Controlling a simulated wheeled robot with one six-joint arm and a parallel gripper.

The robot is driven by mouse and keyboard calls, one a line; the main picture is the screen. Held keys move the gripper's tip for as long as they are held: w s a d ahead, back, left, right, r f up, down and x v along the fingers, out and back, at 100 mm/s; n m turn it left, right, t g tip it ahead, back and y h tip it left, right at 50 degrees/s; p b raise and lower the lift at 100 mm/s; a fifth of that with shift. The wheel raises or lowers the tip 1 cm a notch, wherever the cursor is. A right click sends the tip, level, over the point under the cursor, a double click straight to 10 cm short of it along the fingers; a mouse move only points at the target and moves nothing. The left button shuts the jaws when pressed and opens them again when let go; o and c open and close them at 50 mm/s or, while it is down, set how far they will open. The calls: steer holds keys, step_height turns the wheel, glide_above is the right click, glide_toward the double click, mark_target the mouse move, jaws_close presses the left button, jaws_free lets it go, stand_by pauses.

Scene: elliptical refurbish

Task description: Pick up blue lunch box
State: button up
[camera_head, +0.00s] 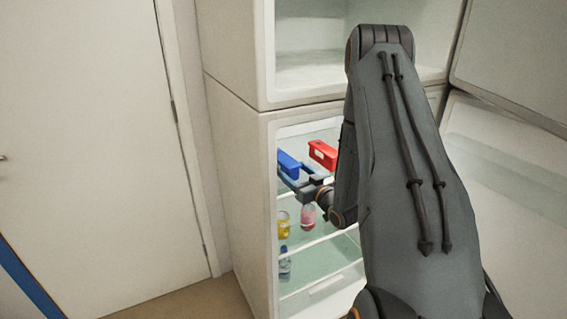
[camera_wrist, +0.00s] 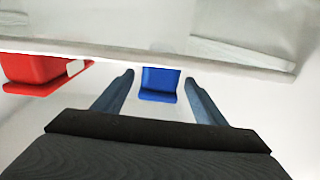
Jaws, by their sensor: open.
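The blue lunch box (camera_head: 288,164) sits on the upper shelf of the open fridge, near its left wall. In the wrist view the blue lunch box (camera_wrist: 159,84) lies at the middle, between the lines of the two fingers and at about the level of their tips. My gripper (camera_head: 291,184) is open with nothing in it and is right in front of the box. The wrist view shows the two fingertips of my gripper (camera_wrist: 159,77) apart, on either side of the box.
A red box (camera_head: 322,154) stands on the same shelf to the right; the wrist view shows it at the left (camera_wrist: 32,72). A yellow cup (camera_head: 283,224), a red jar (camera_head: 308,216) and a bottle (camera_head: 285,263) stand on lower shelves. The fridge side wall (camera_head: 240,190) is close on the left.

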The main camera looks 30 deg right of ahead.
steer(key=shift+w+a, duration=0.1)
steer(key=shift+w, duration=0.6)
steer(key=c, duration=1.4)
